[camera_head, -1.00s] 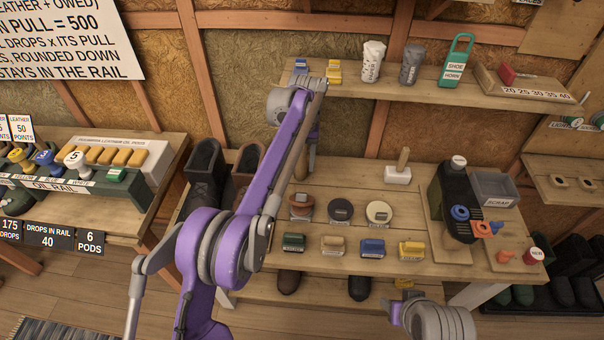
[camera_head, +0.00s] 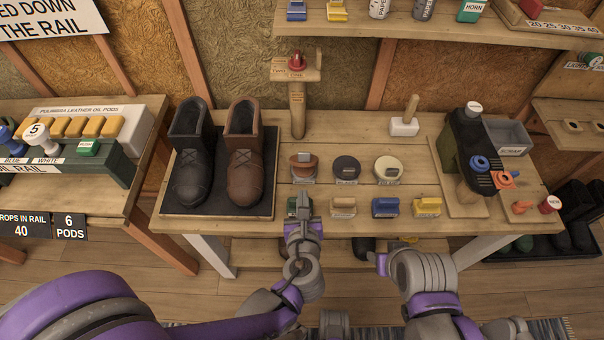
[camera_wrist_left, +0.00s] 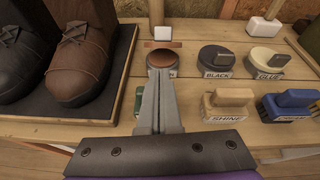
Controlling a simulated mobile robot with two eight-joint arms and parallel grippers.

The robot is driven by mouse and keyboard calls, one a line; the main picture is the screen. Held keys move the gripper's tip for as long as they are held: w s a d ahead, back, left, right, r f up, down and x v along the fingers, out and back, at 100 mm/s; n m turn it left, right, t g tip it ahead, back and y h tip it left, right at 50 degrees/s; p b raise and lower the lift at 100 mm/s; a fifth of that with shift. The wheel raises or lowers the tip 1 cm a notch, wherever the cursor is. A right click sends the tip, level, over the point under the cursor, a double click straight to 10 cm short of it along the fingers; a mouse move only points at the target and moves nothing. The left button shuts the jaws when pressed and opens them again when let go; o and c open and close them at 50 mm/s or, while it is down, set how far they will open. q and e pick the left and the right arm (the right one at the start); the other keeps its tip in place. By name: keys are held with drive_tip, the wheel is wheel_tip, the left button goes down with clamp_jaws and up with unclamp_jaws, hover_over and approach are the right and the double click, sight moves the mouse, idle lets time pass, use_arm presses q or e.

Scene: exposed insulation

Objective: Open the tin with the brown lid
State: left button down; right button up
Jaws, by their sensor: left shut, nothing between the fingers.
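The tin with the brown lid (camera_head: 303,165) stands on the workbench (camera_head: 230,226), leftmost in a row with the black-lidded tin (camera_head: 347,169) and the cream-lidded tin (camera_head: 388,169). In the left wrist view the brown-lidded tin (camera_wrist_left: 163,58) lies just beyond my fingertips, which partly cover it. A brown bar shows above its lid. My left gripper (camera_head: 305,202) is shut and empty in front of this tin, over the green-topped brush (camera_head: 292,206). I cannot tell from these views whether it touches the tin. My right gripper (camera_head: 380,263) is below the bench's front edge; its jaw state is unclear.
Black and brown boots (camera_head: 244,160) stand on a dark mat at left. A wooden post (camera_head: 297,108) rises behind the tin. Tan, blue (camera_head: 385,207) and yellow brushes line the front. A mallet (camera_head: 405,123) and a dark machine (camera_head: 470,150) stand to the right.

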sight(304, 154)
use_arm(q)
drive_tip(key=shift+s+d+m, duration=0.15)
drive_tip(key=shift+d+m, duration=0.25)
drive_tip(key=shift+m, duration=0.1)
drive_tip(key=shift+d+f, duration=0.1)
drive_tip(key=x, duration=0.9)
drive_tip(key=shift+w+b, duration=0.4)
drive_tip(key=shift+w, duration=0.05)
use_arm(e)
drive_tip(key=shift+d+f, duration=0.1)
drive_tip(key=shift+f, duration=0.45)
use_arm(q)
drive_tip(key=shift+d, duration=0.1)
drive_tip(key=shift+w+r+p, duration=0.1)
drive_tip(key=shift+r+p, duration=0.2)
drive_tip(key=shift+w+r+g, duration=0.1)
drive_tip(key=shift+r+g, duration=0.05)
drive_tip(key=shift+g, duration=0.15)
use_arm(e)
drive_tip(key=shift+w+a+r, duration=0.1)
drive_tip(key=shift+a+r, duration=0.4)
drive_tip(key=shift+a, duration=0.25)
